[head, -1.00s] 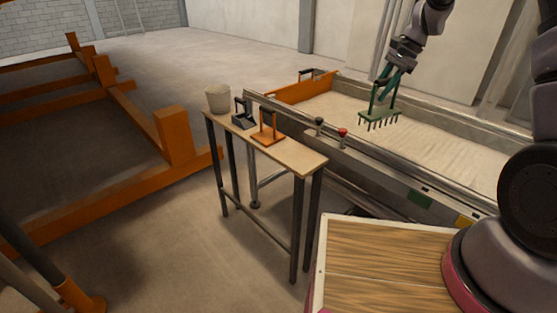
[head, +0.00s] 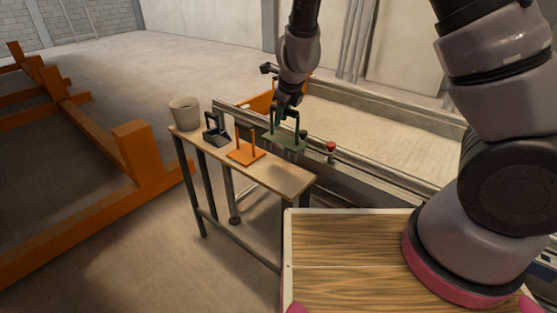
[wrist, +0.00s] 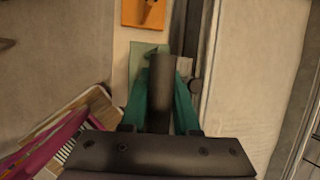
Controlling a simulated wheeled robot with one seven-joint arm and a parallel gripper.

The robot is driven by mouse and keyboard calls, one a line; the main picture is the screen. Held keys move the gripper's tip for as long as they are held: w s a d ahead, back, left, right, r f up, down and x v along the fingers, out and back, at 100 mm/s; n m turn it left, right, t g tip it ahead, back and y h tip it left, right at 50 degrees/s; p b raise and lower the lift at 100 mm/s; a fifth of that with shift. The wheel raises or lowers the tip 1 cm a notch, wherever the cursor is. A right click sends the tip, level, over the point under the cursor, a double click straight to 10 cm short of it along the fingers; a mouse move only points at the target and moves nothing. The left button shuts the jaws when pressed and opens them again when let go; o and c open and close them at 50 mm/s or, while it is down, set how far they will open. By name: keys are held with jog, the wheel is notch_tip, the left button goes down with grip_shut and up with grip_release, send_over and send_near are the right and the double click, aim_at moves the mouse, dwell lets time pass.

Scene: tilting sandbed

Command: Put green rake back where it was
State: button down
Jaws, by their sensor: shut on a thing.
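The green rake (head: 287,140) is held by my gripper (head: 287,112), which is shut on its handle. In the head view the rake is upright near the right end of the narrow bench (head: 268,175), beside the sandbed's rail. Whether its teeth touch the bench top cannot be told. In the wrist view the green fingers of my gripper (wrist: 160,100) close around the dark handle, and part of the rake's green plate (wrist: 140,62) shows beyond. The orange tool (head: 246,152) stands on the bench to the left of the rake.
A dark grey tool (head: 216,132) and a pale bucket (head: 185,113) stand farther left on the bench. The sandbed (head: 385,125) lies behind the rail, with a red knob (head: 331,147) near the rake. An orange frame (head: 138,150) stands at the left.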

aim_at(282, 138)
jog(key=shift+w+d+f, duration=0.1)
jog(key=shift+d+f, duration=0.05)
jog(key=shift+f, duration=0.7)
jog(key=shift+a+f, duration=0.2)
jog(key=shift+f, duration=3.85)
jog(key=c, duration=0.7)
grip_release()
jog(key=shift+o, duration=0.2)
jog(key=shift+r, duration=0.45)
jog(key=v, duration=1)
jog(key=shift+s+d, duration=0.15)
jog(key=shift+s, duration=0.2)
jog(key=shift+s+r, duration=0.1)
jog(key=shift+r, duration=0.4)
